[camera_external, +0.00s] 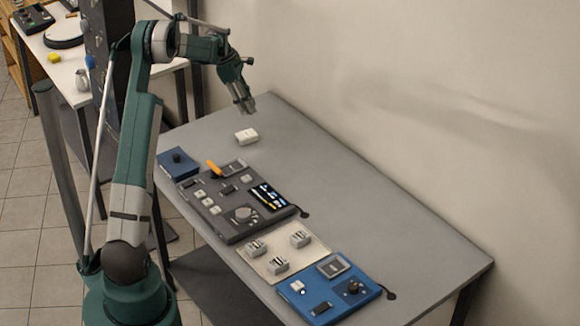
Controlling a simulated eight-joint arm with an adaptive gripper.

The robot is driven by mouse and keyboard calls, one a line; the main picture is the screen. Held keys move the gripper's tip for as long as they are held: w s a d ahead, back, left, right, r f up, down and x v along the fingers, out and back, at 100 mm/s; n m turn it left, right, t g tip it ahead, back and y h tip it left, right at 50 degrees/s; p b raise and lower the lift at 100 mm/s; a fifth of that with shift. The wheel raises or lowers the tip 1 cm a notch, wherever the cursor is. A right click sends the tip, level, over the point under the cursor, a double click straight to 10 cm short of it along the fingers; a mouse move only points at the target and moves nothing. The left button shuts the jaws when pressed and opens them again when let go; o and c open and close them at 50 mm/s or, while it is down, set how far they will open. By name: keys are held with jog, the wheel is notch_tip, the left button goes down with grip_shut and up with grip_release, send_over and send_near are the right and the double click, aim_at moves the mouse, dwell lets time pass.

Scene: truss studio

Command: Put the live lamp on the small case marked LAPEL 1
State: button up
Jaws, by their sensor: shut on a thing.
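My gripper (244,104) is in the air over the far left part of the table, pointing down. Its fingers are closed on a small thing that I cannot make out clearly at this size. A small white case (246,138) lies on the bare table just below the gripper, apart from it. Three small light grey blocks sit on a cream tray (287,271): one at the left (256,247), one at the right (299,239), one in front (277,265). I cannot read any marking LAPEL 1, and I cannot pick out the live lamp for sure.
A dark grey console (229,223) with a screen, knob and orange handle stands left of the tray. A blue panel (326,305) is at the near right, a blue box (177,163) at the far left. The table's right side (385,225) is clear, beside a wall.

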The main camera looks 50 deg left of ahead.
jog(key=shift+s+a, duration=0.35)
jog(key=shift+a, duration=0.2)
send_over(251, 134)
jog(key=s+a, duration=0.1)
jog(key=shift+s+a+f, duration=0.1)
jog(key=shift+s+f, duration=0.05)
jog(key=shift+f, duration=2.95)
jog(key=shift+f, duration=1.85)
jog(key=shift+f, duration=0.2)
jog(key=o, duration=0.9)
